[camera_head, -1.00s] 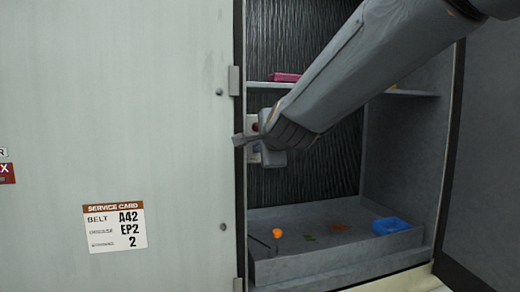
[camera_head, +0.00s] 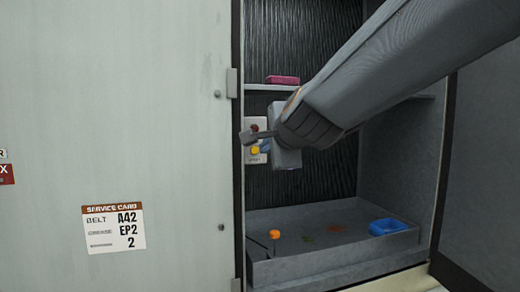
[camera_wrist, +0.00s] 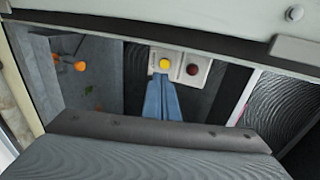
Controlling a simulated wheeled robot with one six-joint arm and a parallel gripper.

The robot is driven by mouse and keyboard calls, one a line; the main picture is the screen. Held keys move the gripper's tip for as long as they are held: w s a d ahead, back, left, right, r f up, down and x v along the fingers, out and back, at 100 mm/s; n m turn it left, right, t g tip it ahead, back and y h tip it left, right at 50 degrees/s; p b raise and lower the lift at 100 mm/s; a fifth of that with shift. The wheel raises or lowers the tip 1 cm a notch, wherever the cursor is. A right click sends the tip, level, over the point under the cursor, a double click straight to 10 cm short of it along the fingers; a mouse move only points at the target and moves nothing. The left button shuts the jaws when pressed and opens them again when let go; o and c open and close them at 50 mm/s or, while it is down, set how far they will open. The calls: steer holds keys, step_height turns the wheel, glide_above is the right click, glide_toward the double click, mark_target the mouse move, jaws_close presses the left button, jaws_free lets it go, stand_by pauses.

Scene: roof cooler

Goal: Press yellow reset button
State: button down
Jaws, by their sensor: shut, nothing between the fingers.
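The yellow reset button (camera_head: 254,150) is on a pale control plate (camera_head: 250,160) on the cabinet's inner left side, below a dark red button (camera_head: 254,128). In the wrist view the yellow button (camera_wrist: 164,64) lies just beyond the tip of my gripper (camera_wrist: 162,92), beside the red button (camera_wrist: 192,69). My gripper (camera_head: 246,137) is shut and empty. In the head view its fingers cross in front of the plate between the two buttons. I cannot tell whether the tip touches the plate.
A shelf (camera_head: 262,87) with a pink item (camera_head: 283,79) is above. A grey tray (camera_head: 330,264) below holds an orange knob (camera_head: 274,234) and a blue ring-like item (camera_head: 387,227). The cabinet's frame edge (camera_head: 239,190) is close on the left. An open door (camera_head: 485,170) stands right.

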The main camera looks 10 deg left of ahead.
steer(key=p+v, duration=0.1)
steer(key=v, duration=0.4)
steer(key=shift+s, duration=0.3)
steer(key=d+f+n+g+h+b, duration=0.1)
steer(key=d+f+n+g, duration=0.1)
steer(key=d+f, duration=0.45)
steer(key=d+f+n+g+h, duration=0.1)
steer(key=d+f+n+h, duration=0.2)
steer(key=f, duration=0.7)
steer(key=d+f+n+g+b, duration=0.1)
steer(key=d+f+n+g, duration=0.1)
steer(key=d+f, duration=0.55)
steer(key=s+d+f+n+g+h+b, duration=0.1)
steer(key=s+d+f+n+g+h, duration=0.2)
steer(key=s+d+f, duration=1.1)
step_height(320, 180, down, 4)
steer(key=n+g, duration=0.2)
steer(key=g, duration=0.1)
steer(key=shift+s+d+b, duration=0.35)
steer(key=shift+d+b, duration=0.05)
